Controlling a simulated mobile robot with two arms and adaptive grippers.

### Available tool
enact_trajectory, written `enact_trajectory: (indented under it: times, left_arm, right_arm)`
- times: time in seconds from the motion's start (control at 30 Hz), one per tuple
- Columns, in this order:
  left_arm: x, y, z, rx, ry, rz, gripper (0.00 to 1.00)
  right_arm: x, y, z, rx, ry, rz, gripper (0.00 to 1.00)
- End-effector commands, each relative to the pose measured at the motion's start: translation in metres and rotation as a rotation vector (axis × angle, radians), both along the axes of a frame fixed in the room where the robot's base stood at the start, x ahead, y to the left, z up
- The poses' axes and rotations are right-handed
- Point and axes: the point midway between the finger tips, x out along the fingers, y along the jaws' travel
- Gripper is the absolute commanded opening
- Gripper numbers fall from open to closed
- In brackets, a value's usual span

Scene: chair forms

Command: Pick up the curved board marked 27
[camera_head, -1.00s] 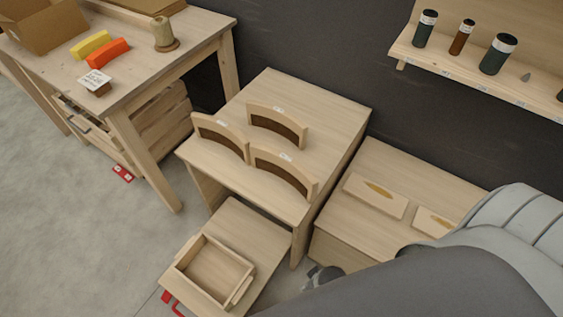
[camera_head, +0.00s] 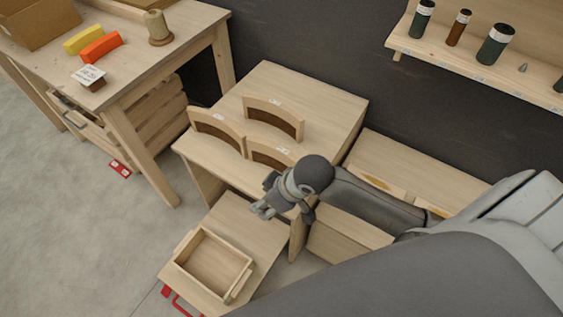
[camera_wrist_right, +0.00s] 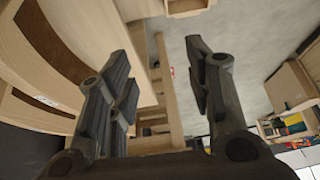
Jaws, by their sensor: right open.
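Three curved boards with small white labels stand on the wooden table (camera_head: 310,85): a back one (camera_head: 273,117), a left one (camera_head: 217,130) and a front one (camera_head: 262,150). The labels are too small to read, so I cannot tell which is 27. My right gripper (camera_head: 283,211) is in front of the front board and hides its right part. In the right wrist view the gripper (camera_wrist_right: 160,55) is open, with nothing between its fingers. Curved boards (camera_wrist_right: 52,62) show at the left there, beside the fingers. My left gripper is out of view.
A low stand with an open wooden tray (camera_head: 213,264) is below the gripper. A low cabinet (camera_head: 385,155) stands at the right, partly behind my arm. A workbench (camera_head: 130,75) is at the left, and a shelf with bottles (camera_head: 480,72) at the upper right.

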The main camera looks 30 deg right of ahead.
Motion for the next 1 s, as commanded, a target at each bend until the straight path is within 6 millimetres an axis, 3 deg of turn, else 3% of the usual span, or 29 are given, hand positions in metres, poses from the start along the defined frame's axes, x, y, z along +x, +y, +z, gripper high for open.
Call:
enact_trajectory:
  times: [0.23,0.6,0.77,1.0]
  left_arm:
    - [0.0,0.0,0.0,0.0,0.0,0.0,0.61]
    - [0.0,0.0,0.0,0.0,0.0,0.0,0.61]
    - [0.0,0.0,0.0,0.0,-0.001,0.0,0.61]
    - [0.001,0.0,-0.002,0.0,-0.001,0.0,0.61]
  right_arm:
    - [0.047,-0.038,0.009,-0.042,0.016,0.038,0.47]
    - [0.103,-0.131,0.036,-0.075,0.052,-0.104,0.47]
    - [0.11,-0.146,0.04,-0.072,0.057,-0.14,0.47]
    - [0.122,-0.14,0.008,-0.07,0.06,-0.142,0.47]
